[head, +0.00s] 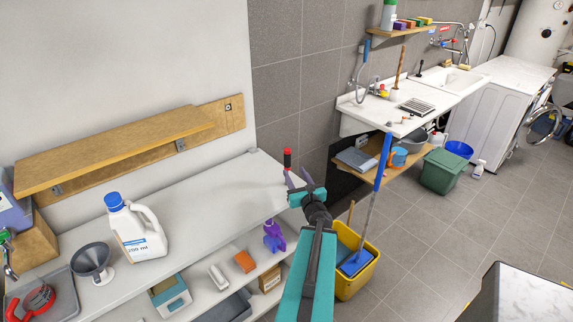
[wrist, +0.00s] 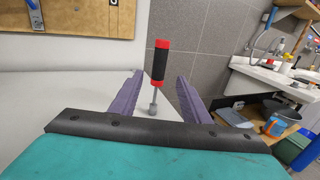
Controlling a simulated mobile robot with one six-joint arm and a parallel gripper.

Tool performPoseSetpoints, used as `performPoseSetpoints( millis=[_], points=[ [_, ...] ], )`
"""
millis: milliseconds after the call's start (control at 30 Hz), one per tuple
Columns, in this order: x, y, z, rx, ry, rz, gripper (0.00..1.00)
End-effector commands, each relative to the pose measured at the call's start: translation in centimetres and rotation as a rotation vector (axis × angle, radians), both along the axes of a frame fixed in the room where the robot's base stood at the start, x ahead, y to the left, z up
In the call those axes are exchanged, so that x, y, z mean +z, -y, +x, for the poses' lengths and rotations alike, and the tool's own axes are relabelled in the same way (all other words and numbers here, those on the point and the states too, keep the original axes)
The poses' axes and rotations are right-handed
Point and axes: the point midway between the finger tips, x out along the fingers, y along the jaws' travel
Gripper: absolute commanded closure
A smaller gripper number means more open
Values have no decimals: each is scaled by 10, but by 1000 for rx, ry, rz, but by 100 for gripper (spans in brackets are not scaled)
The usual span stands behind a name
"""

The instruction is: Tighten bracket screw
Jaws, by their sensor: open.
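A screwdriver with a red and black handle (head: 287,160) stands upright at the right end of the white counter (head: 215,200). In the wrist view its handle (wrist: 161,62) rises beyond and between my fingers, and its shaft meets a small grey round piece at the bottom. My gripper (head: 298,180) is open and empty, its purple fingers either side of the screwdriver's line, not closed on it. A wooden shelf (head: 110,150) hangs on a wall board. A small metal bracket (head: 228,107) is at the board's right end, another (head: 180,145) under the shelf; any screw is too small to tell.
Below are shelves with boxes. A yellow mop bucket (head: 355,275) with a blue-handled mop stands right of my arm.

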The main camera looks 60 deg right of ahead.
Motion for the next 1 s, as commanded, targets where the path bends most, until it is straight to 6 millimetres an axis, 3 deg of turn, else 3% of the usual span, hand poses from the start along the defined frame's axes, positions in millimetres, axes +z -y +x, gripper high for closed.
performPoseSetpoints(
  millis=[1000],
  points=[
    [-3,15,20,1,0,-3,57]
  ],
)
